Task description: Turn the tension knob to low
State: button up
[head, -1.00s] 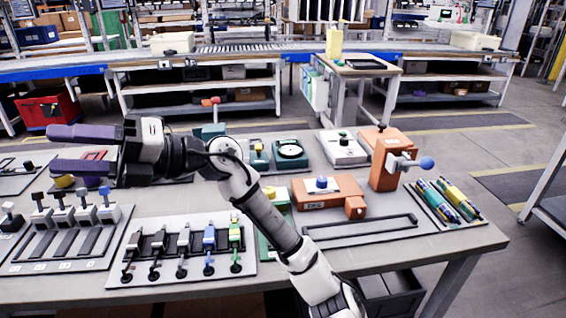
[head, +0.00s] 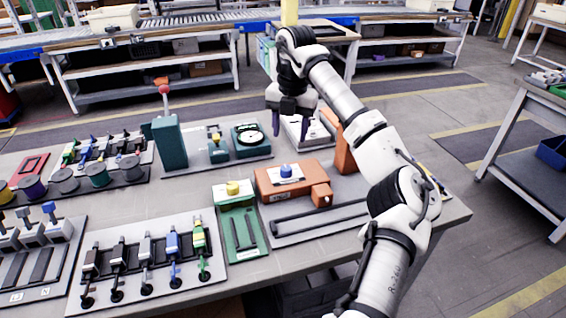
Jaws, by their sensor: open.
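No knob in view carries a label I can read, so I cannot tell for sure which is the tension knob. A blue knob (head: 286,171) sits on top of an orange box (head: 305,180) with a white label. A yellow knob (head: 233,188) sits on a green unit (head: 240,222) to its left. A white panel (head: 322,133) lies at the back right, partly hidden behind my gripper. My gripper (head: 291,122) is open, with its purple fingers pointing down, above or in front of this panel. It appears empty, and contact cannot be told.
A green stand with a red-balled lever (head: 164,92) rises at the back left. A green unit with a white dial (head: 250,138) is left of my gripper. An orange block (head: 343,150) is partly hidden by my arm. Coloured toggle clamps (head: 147,255) line the front.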

aim_at(286, 167)
jog(key=f, duration=0.3)
jog(key=f+p, duration=0.1)
jog(key=f, duration=0.7)
jog(key=shift+w+a+f+p, duration=0.1)
jog(key=shift+a+f+p, duration=0.1)
jog(key=shift+a+p, duration=0.15)
jog(key=shift+c, duration=0.4)
jog(key=c, duration=0.9)
jog(key=shift+n, duration=0.3)
jog(key=n+b, duration=0.2)
jog(key=n, duration=0.3)
jog(key=shift+n, duration=0.3)
jog(key=n, duration=0.5)
jog(key=shift+w+r+n+g, duration=0.1)
jog(key=shift+n+g, duration=0.2)
